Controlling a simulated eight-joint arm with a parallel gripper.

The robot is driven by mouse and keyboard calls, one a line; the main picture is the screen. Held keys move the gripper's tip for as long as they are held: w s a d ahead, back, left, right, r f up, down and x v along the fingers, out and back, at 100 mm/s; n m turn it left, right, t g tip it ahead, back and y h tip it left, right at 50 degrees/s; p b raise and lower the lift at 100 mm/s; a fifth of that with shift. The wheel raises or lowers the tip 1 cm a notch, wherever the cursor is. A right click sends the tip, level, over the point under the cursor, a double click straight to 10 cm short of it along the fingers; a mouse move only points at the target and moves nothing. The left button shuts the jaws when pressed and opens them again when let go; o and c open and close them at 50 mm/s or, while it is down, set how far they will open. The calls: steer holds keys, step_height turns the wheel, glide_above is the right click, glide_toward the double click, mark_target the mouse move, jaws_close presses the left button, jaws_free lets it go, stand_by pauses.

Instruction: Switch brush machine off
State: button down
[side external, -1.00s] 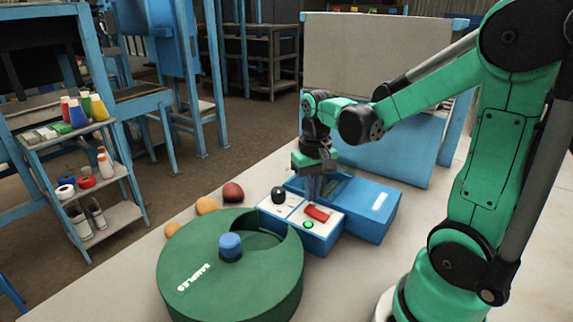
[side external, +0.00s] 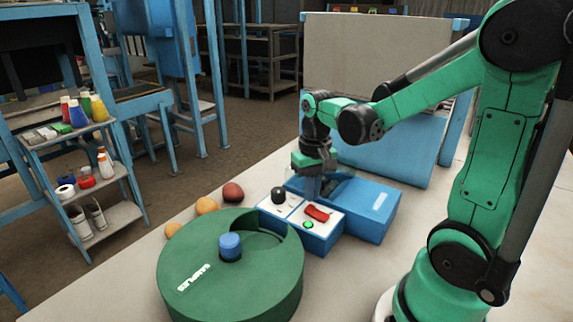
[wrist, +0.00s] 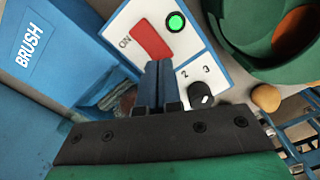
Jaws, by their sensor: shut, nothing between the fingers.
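The brush machine (side external: 368,205) is a blue box with a white control panel (side external: 293,208) on its near side; the wrist view shows its "BRUSH" label (wrist: 30,45). On the panel, the red rocker switch (side external: 317,213) shows again in the wrist view (wrist: 153,40), next to the word "ON". A round green light (side external: 308,225) beside it is lit. A black knob (wrist: 201,94) sits at the panel's other end, by the numbers 2 and 3. My gripper (wrist: 158,66) is shut and empty, pointing down over the panel between switch and knob. Contact with the switch cannot be told.
A large green round container (side external: 190,270) marked "SAMPLES", with a blue knob (side external: 230,246), stands close to the panel. Several round brown and orange items (side external: 207,206) lie behind it. Bare table (side external: 345,285) lies in front of the machine.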

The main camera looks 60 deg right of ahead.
mark_target(311, 209)
steer(key=shift+f, duration=1.25)
stand_by(0.5)
steer(key=shift+r, duration=3.5)
steer(key=a+n+t, duration=0.6)
steer(key=a+t, duration=0.1)
steer(key=a, duration=0.4)
steer(key=shift+w+r, duration=0.35)
